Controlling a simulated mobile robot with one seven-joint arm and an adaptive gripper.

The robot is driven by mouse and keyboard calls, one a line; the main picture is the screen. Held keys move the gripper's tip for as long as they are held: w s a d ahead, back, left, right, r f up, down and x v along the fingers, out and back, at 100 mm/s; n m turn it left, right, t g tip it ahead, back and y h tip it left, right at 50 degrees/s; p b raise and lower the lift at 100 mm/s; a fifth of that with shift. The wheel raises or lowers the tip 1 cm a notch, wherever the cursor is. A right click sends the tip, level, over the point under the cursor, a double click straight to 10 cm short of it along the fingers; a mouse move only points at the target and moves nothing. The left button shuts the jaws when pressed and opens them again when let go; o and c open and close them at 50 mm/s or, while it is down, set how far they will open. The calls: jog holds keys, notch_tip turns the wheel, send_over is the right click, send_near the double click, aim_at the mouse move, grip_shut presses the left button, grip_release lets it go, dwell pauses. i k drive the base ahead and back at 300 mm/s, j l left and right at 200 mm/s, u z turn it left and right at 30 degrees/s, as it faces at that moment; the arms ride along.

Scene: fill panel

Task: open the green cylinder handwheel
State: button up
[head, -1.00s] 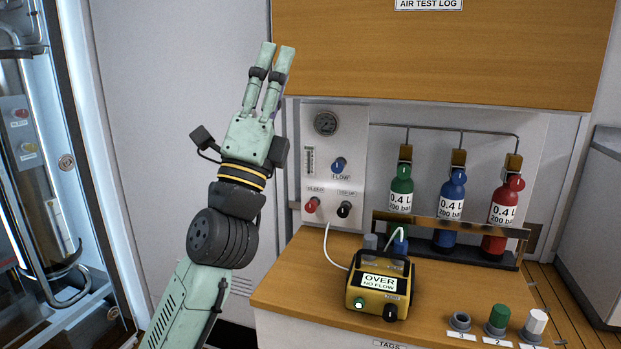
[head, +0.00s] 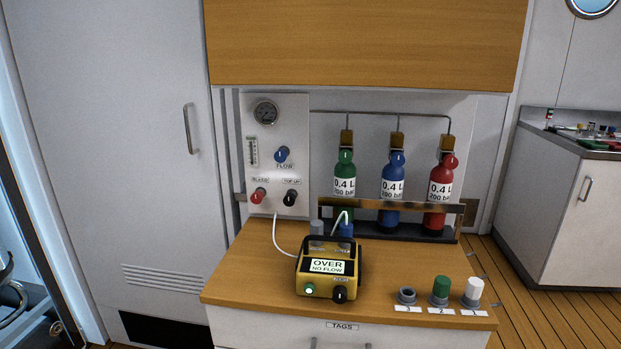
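The green cylinder (head: 344,172) stands upright at the left of a rack at the back of the wooden counter, labelled 0.4 L, 200 bar. Its handwheel looks like the small green knob (head: 345,156) near its top, below a brass fitting; whether it is open or shut I cannot tell. A blue cylinder (head: 392,172) and a red cylinder (head: 440,172) stand to its right. My gripper and arm are out of view.
A yellow meter (head: 327,286) reading "OVER NO FLOW" stands on the counter (head: 250,262) in front of the cylinders. A brass rail (head: 420,208) crosses the cylinders. A gauge panel (head: 285,122) is left. Three numbered sockets, two capped green (head: 441,286) and white (head: 473,288), sit front right.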

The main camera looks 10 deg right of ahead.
aim_at(344, 158)
jog(key=i+z, duration=0.15)
jog(key=z, duration=0.25)
jog(key=i+j+z, duration=0.2)
jog(key=z, duration=0.15)
jog(key=i+j+z, duration=0.15)
jog(key=z, duration=0.25)
